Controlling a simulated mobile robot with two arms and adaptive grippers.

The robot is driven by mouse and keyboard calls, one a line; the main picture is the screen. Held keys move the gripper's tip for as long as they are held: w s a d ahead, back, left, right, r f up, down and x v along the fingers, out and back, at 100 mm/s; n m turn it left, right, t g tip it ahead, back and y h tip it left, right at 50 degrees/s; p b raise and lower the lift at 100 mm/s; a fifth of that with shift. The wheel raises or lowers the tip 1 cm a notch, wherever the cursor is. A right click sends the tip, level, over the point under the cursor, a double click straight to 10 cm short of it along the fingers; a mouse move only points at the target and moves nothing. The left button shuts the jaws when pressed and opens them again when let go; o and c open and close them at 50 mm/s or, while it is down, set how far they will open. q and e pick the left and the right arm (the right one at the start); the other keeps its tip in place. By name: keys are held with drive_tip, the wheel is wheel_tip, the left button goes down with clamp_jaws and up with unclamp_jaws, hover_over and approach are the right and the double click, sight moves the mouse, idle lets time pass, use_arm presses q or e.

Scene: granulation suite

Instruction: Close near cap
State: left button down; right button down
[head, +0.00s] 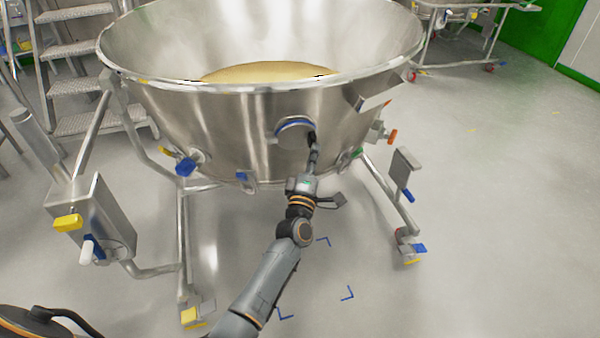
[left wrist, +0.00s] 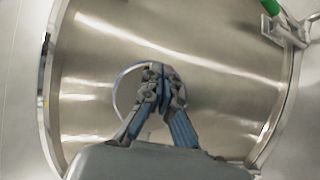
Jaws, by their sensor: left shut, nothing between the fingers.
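The near cap (head: 293,136) is a round steel disc at a blue-rimmed port on the front wall of the large steel bowl (head: 220,125). My left gripper (head: 312,137) is shut and empty, with its fingers at the right edge of the cap. I cannot tell if they touch it, or whether the cap sits flush. In the left wrist view the shut fingers (left wrist: 160,76) point at the bowl wall. They cover much of the cap, and part of its pale blue rim (left wrist: 118,88) shows to their left. My right gripper is out of view.
The bowl holds yellowish material (head: 265,72) and stands on a tubular frame with castors. A steel box with a yellow part (head: 68,222) is on its left leg. Steps (head: 80,50) stand at the back left. The floor (head: 490,220) at right is clear.

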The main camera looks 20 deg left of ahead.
use_arm(q)
drive_tip(key=shift+w+a+r, duration=0.1)
drive_tip(key=shift+w+r, duration=0.1)
drive_tip(key=shift+w, duration=0.05)
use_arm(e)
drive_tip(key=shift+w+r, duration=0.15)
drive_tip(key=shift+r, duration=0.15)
use_arm(q)
drive_tip(key=shift+r, duration=0.1)
drive_tip(key=shift+s, duration=0.1)
